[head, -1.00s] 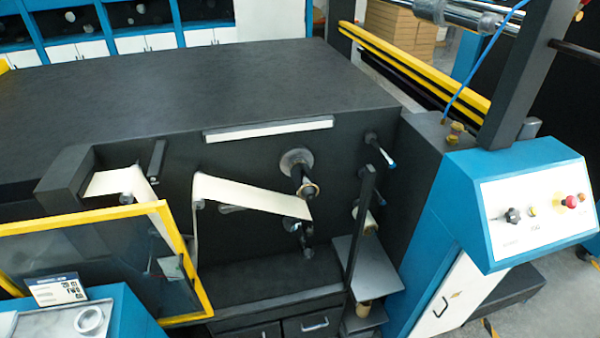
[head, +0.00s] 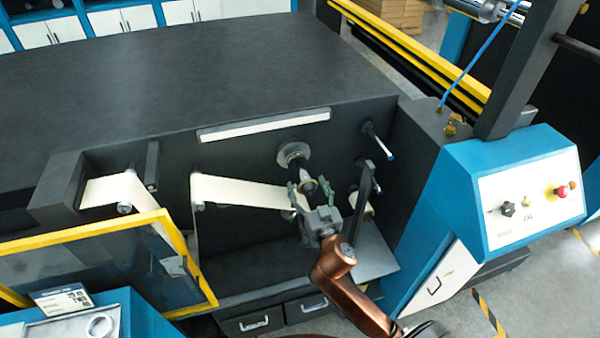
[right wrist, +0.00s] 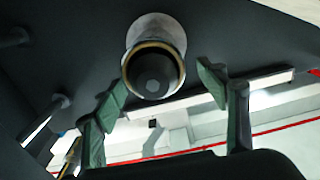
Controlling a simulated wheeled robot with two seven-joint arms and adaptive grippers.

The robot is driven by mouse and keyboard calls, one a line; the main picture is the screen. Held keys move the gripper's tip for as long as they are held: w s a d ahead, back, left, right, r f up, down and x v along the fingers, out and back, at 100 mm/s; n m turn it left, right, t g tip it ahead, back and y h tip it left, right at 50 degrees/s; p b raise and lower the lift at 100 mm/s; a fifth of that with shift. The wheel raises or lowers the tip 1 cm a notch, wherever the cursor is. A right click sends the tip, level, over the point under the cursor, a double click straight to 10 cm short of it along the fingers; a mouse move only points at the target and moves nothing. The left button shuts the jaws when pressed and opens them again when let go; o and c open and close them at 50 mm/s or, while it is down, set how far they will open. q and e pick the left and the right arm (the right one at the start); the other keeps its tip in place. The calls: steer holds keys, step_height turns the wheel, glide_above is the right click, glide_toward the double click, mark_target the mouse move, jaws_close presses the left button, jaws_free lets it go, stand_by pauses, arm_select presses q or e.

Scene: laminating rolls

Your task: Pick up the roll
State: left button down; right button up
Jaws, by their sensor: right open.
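The roll (head: 311,184) is a narrow brownish ring around a dark core on the upper spindle of the black machine front. In the right wrist view the roll (right wrist: 153,72) faces me end-on, with a pale round flange behind it. My right gripper (head: 308,191) is open in front of the spindle. In the wrist view its two green-grey fingers (right wrist: 162,88) stand apart on either side of the roll's lower edge, with nothing between them seen gripped. The lower spindle is mostly hidden behind the gripper. My left gripper is not in view.
A cream web (head: 245,192) runs toward the spindles from the left. A dark upright post (head: 364,195) and a pale roll (head: 368,208) stand close on the right. A yellow-framed clear guard (head: 110,258) is at left. A blue control console (head: 470,190) is at right.

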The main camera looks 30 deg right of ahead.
mark_target(302, 173)
steer(key=x, duration=0.6)
steer(key=shift+w+d+f+p, duration=0.25)
steer(key=shift+w+f+p, duration=0.1)
steer(key=shift+s, duration=0.1)
steer(key=shift+c, duration=0.4)
steer(key=c, duration=1.1)
steer(key=shift+r, duration=0.1)
steer(key=shift+c, duration=0.5)
